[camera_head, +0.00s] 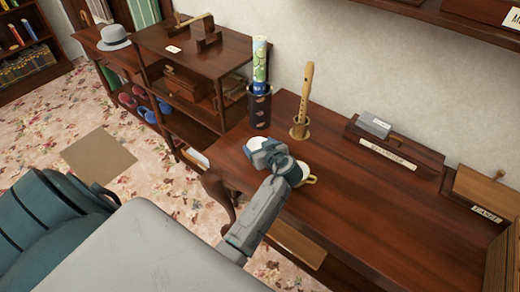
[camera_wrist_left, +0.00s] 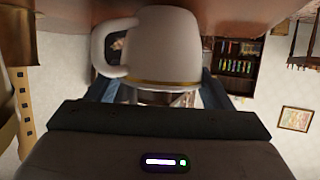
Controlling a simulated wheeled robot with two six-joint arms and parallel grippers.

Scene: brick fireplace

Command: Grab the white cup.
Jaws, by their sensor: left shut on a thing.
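The white cup (camera_wrist_left: 165,45) fills the upper middle of the left wrist view, its gold-edged rim low in the picture and its handle on the left. My left gripper (camera_wrist_left: 163,92) is shut on it, with blue-grey fingers partly hidden behind the cup. In the head view my left gripper (camera_head: 268,155) is over the near left part of the wooden desk (camera_head: 350,200). I cannot tell whether the cup touches the desk. My right gripper is not in view.
A dark holder (camera_head: 260,108) with a patterned roll (camera_head: 260,65) and a wooden flute (camera_head: 304,95) on a stand are behind the gripper. A labelled wooden box (camera_head: 395,150) stands at the back. The desk's middle is clear. A shelf unit (camera_head: 190,75) stands left.

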